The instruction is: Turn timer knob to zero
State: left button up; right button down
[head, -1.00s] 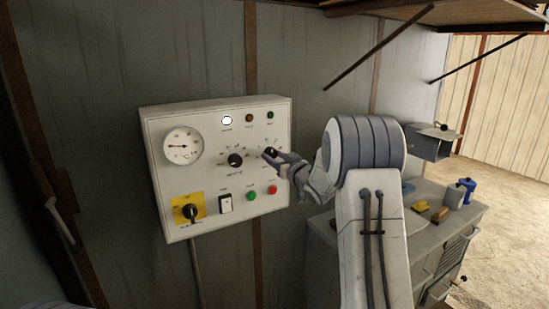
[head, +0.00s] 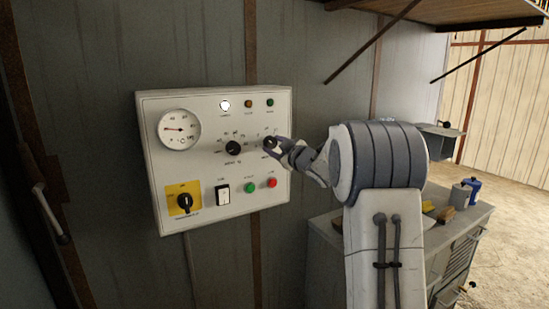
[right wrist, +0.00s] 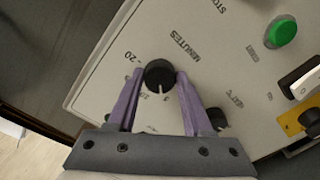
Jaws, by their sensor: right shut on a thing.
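The timer knob is a small black round knob (right wrist: 159,75) with a pale mark, on the light control panel (head: 220,102), with "MINUTES" printed beside it in the right wrist view. My right gripper (right wrist: 159,85) is shut on the knob, one purple finger at each side. In the head view the right gripper (head: 277,147) reaches the panel from the right and partly covers the timer knob (head: 270,143) and its scale. My left gripper is not in view.
The panel also bears a gauge (head: 180,129), a second black knob (head: 233,148), a green button (head: 250,187), a red button (head: 271,183), a rocker switch (head: 223,195) and a yellow-backed rotary switch (head: 184,200). A grey cabinet (head: 455,237) stands at the right.

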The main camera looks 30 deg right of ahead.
jog(key=n+b, duration=0.4)
jog(key=n, duration=0.1)
jog(key=shift+f+n+b, duration=0.15)
jog(key=shift+n+b, duration=0.15)
jog(key=n+b, duration=0.3)
jog(key=n, duration=0.1)
jog(key=shift+n, duration=0.4)
jog(key=shift+r, duration=0.2)
jog(key=shift+c, duration=1.6)
grip_release()
jog(key=s+b, duration=0.2)
jog(key=s, duration=0.8)
jog(key=shift+s+d+b, duration=0.2)
jog(key=shift+b, duration=0.1)
